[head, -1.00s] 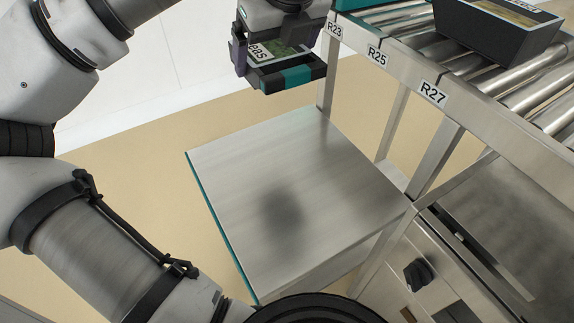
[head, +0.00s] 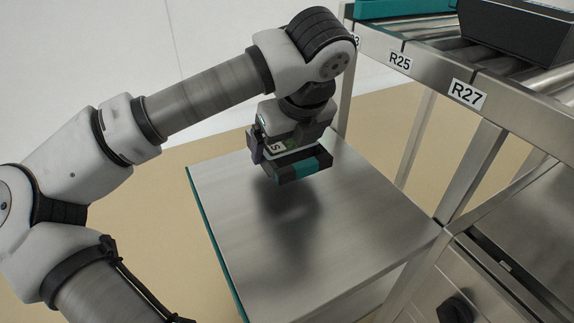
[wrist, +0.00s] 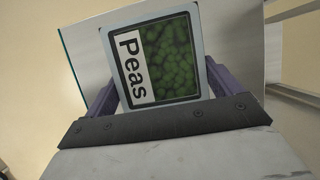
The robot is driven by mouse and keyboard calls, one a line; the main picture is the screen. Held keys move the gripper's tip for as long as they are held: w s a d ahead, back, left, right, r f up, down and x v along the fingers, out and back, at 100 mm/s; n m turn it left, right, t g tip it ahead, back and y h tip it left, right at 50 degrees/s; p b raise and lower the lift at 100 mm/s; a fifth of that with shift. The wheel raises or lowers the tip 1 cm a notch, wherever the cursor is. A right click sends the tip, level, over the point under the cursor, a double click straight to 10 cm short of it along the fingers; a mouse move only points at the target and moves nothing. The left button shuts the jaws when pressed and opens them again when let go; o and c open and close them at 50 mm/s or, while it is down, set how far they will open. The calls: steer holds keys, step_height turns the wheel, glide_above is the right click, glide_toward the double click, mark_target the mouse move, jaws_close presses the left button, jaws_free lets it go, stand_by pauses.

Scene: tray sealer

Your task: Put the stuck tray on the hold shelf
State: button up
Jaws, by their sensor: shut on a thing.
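My gripper (head: 288,158) is shut on a dark tray (head: 304,167) with a teal band on its near side. The wrist view shows the top of this tray (wrist: 158,52), with a "Peas" label and green peas pictured. The purple fingers (wrist: 103,100) grip its two sides. The steel shelf (head: 340,225) with a teal left edge lies below the tray. The tray is above the back part of the shelf, with a dark shadow under it; it appears to be apart from the surface.
A roller conveyor with labels R25 (head: 400,61) and R27 (head: 466,94) runs along the upper right. Another dark tray (head: 525,35) sits on its rollers. A steel frame leg (head: 470,170) stands at the shelf's right. The shelf top is otherwise bare.

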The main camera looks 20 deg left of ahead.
mark_target(287, 157)
steer(key=shift+f+b, duration=0.6)
steer(key=shift+f, duration=1.35)
steer(key=shift+f, duration=0.2)
steer(key=o, duration=0.8)
steer(key=shift+c, duration=0.2)
steer(key=shift+r, duration=0.55)
steer(key=p+v, duration=0.2)
steer(key=v, duration=0.9)
steer(key=shift+s, duration=0.15)
steer(key=shift+d+r, duration=0.1)
